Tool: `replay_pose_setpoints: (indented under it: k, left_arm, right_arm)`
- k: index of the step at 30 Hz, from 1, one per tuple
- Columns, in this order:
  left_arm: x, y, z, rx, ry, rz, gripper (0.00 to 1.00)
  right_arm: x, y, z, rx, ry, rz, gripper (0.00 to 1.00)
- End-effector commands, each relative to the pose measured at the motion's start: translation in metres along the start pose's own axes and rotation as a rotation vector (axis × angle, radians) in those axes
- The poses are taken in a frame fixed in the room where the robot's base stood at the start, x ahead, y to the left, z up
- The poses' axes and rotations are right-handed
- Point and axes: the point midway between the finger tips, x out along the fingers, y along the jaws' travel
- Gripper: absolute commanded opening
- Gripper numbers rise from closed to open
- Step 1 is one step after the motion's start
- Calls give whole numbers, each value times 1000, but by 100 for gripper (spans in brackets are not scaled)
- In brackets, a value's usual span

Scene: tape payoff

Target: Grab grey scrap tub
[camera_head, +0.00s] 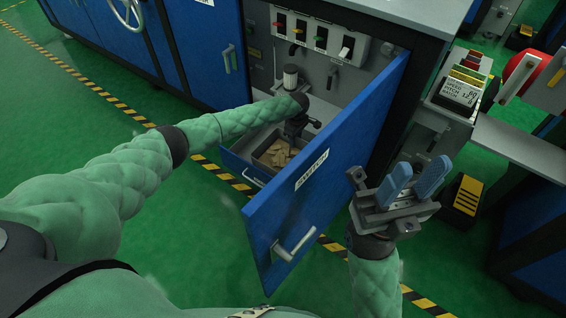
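The grey scrap tub (259,158) sits low in the open cabinet, in a pulled-out blue drawer (236,166). Tan scraps lie in it, and the open door hides its right part. My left gripper (292,138) points down just above the tub's back right side, close to the door. Its fingers are small and dark there, so I cannot tell whether they are apart or touch the tub. My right gripper (413,185) is raised in front of the door's right side, its two blue finger pads apart and empty.
The blue cabinet door (330,170) with a label and handle stands open between my grippers. A white spool (290,78) and a switch panel (312,35) are above the drawer. Green floor (190,230) is clear at left.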

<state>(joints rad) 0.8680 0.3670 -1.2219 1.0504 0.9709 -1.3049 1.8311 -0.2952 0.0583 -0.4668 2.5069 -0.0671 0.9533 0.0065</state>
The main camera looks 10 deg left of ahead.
Motion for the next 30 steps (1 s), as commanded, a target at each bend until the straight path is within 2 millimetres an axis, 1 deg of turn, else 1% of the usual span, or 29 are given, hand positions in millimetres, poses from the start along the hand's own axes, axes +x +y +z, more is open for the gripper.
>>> replay_pose_setpoints:
  k: [1, 6, 15, 16, 20, 21, 30]
  left_arm:
    - [12, 0, 0, 0, 2, -1, 33]
    - [27, 0, 0, 0, 1, 0, 33]
    - [30, 0, 0, 0, 1, 0, 33]
    - [30, 0, 0, 0, 1, 0, 29]
    - [30, 0, 0, 0, 1, 0, 3]
    - [30, 0, 0, 0, 1, 0, 0]
    - [30, 0, 0, 0, 1, 0, 0]
  right_arm:
    - [-6, -1, 0, 8, 3, 3, 36]
    - [-7, -2, 2, 26, 8, 9, 36]
    - [-6, -3, 3, 34, 9, 12, 36]
    - [-6, -3, 3, 34, 9, 12, 36]
    - [-6, -3, 2, 33, 9, 12, 36]
    - [-6, -3, 2, 32, 9, 12, 36]
    - [-6, -2, 2, 29, 9, 11, 36]
